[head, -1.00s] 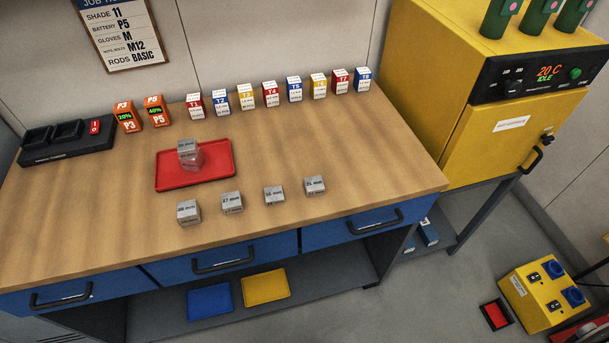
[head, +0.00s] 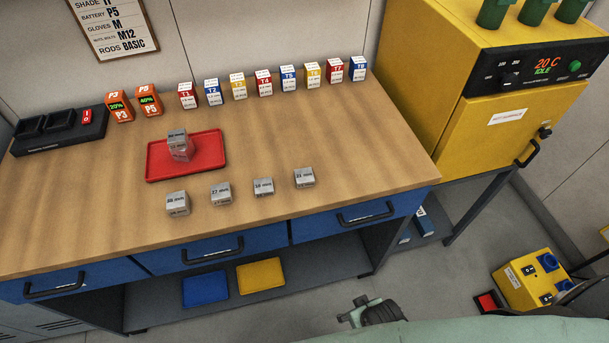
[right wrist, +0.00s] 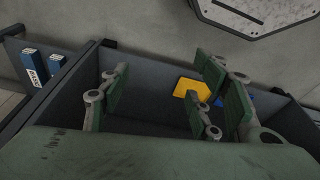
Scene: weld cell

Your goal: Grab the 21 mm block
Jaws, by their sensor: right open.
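Several grey metal blocks stand in a row near the front of the wooden bench. The rightmost, whose small label appears to read 21 mm, is the 21 mm block (head: 304,178). To its left are a block (head: 263,187) with an unclear label, a block (head: 221,194) that seems to read 27 mm, and another block (head: 177,203). My right gripper (head: 354,312) shows at the bottom of the head view, beyond the bench front and apart from the blocks. In the right wrist view its fingers (right wrist: 160,98) are spread and empty. My left gripper is out of view.
A red tray (head: 215,163) holds a stacked grey and clear block (head: 178,145). Small labelled boxes (head: 264,84) line the bench's back. A yellow oven (head: 480,120) stands right. Blue drawers (head: 330,219) and a shelf with blue (head: 205,290) and yellow (head: 261,277) trays lie below.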

